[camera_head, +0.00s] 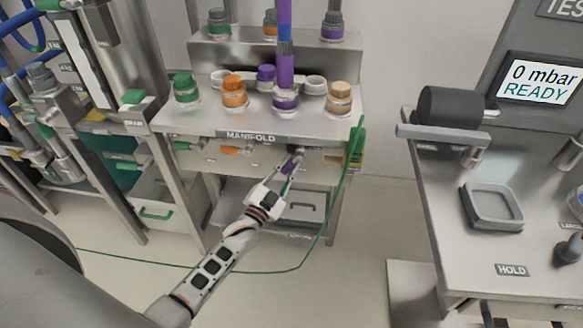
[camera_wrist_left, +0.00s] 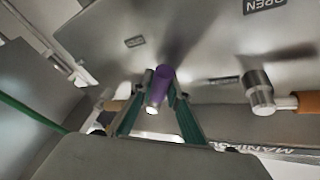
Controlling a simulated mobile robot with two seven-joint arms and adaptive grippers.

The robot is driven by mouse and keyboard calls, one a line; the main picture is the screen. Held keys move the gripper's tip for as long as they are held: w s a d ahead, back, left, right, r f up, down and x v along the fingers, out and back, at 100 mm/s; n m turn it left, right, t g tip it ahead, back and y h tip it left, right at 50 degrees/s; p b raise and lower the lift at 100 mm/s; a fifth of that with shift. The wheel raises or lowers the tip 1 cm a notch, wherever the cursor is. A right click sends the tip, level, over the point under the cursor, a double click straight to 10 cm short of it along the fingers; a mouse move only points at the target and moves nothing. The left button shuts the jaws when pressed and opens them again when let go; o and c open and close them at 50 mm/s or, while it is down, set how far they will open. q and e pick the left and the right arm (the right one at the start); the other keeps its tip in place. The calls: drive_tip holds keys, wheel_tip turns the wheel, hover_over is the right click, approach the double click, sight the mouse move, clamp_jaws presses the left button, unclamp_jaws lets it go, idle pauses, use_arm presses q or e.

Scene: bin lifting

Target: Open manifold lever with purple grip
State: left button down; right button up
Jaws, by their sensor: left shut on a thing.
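The manifold lever with the purple grip (camera_wrist_left: 160,82) sits on the front panel under the MANIFOLD label, in the middle of the left wrist view. In the head view the purple grip (camera_head: 288,166) shows small, between the fingers. My left gripper (camera_head: 291,163) reaches up to the panel from below and is shut on the purple grip. In the left wrist view its two green-lined fingers (camera_wrist_left: 160,98) stand on either side of the grip. Part of the lever is hidden by the fingers. My right gripper is not in view.
An orange-gripped lever (camera_head: 230,150) is left of the purple one. A green-gripped lever (camera_head: 182,145) is further left. A green hose (camera_head: 328,215) hangs to the right of my arm and runs along the floor. A steel bench (camera_head: 470,250) stands at the right.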

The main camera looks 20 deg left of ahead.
use_arm(q)
drive_tip(key=shift+d+f+n+t+y+b, duration=0.25)
drive_tip(key=shift+f+n+b, duration=0.15)
drive_tip(key=shift+n, duration=0.2)
drive_tip(key=shift+d+f+n+t+y+b, duration=0.2)
drive_tip(key=shift+f+n+b, duration=0.15)
drive_tip(key=shift+n, duration=0.25)
drive_tip(key=shift+w+d+r+n+t+y+b, duration=0.15)
drive_tip(key=shift+d+n+y+b, duration=0.3)
drive_tip(key=shift+n, duration=0.7)
drive_tip(key=shift+w+d+f+n+t+y+b, duration=0.1)
drive_tip(key=shift+d+n+t+y+b, duration=0.35)
drive_tip(key=shift+n, duration=0.75)
drive_tip(key=shift+w+d+r+n+t+y+b, duration=0.15)
drive_tip(key=shift+n+y+b, duration=0.5)
drive_tip(key=shift+n, duration=0.5)
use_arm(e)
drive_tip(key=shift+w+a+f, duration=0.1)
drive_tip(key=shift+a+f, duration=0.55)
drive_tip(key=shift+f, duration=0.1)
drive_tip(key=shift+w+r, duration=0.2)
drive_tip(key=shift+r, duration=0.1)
use_arm(q)
drive_tip(key=c, duration=1.9)
unclamp_jaws()
drive_tip(key=shift+d, duration=0.1)
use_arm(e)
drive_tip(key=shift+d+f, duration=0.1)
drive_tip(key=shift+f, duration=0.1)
